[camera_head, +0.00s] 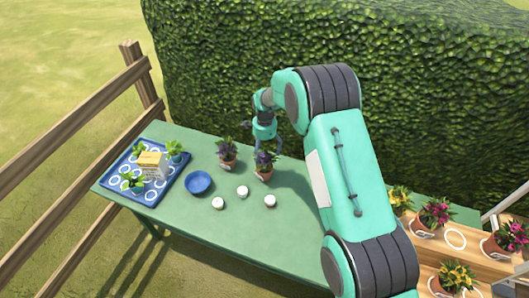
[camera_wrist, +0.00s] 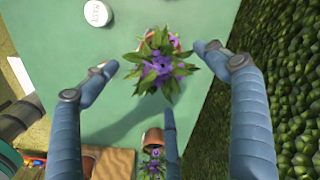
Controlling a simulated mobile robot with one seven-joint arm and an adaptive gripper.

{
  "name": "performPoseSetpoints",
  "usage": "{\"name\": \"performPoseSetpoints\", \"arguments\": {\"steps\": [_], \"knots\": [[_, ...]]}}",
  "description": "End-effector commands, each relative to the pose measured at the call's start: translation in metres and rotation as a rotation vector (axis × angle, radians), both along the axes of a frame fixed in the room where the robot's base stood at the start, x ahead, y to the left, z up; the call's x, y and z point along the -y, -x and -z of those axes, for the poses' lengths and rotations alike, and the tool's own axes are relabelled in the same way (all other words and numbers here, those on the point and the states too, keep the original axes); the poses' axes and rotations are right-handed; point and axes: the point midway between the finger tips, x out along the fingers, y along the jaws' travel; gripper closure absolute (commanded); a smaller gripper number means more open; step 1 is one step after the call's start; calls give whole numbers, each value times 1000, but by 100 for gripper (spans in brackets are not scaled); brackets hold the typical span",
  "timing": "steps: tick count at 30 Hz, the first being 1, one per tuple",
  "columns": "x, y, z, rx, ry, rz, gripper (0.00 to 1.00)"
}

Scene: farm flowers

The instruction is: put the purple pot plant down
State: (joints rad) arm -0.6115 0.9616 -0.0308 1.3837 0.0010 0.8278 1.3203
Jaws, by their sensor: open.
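A purple pot plant (camera_head: 264,165) stands upright on the green table (camera_head: 300,240), with dark leaves, violet flowers and a terracotta pot. In the wrist view the purple plant (camera_wrist: 160,66) is below my open fingers, and its foliage hides most of its pot. My gripper (camera_head: 266,143) is just above or beside that plant in the head view. In the wrist view my gripper (camera_wrist: 155,60) has its fingers spread around the foliage, apart from it as far as I can see. A similar dark-leaved pot plant (camera_head: 227,153) stands to its left.
A blue bowl (camera_head: 198,182) and several small white-topped jars (camera_head: 242,191) stand nearby. A blue tray (camera_head: 150,200) with green plants and a box is at the left. A wooden stand (camera_head: 425,245) with flower pots is at the right. A hedge (camera_head: 220,75) borders the table's back.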

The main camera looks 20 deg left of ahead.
Motion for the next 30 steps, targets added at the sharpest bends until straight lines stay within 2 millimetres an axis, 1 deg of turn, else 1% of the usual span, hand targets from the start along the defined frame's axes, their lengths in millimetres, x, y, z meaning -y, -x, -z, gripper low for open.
{"name": "performPoseSetpoints", "arguments": {"steps": [15,20,23,26,29,30], "knots": [[0,0,0,0,0,0,14],[5,-2,-10,4,-3,-5,14],[13,-4,-25,11,-8,-13,14],[26,-7,-48,21,-14,-28,14],[43,-9,-78,35,-20,-48,14],[51,-10,-91,41,-24,-58,14]]}}
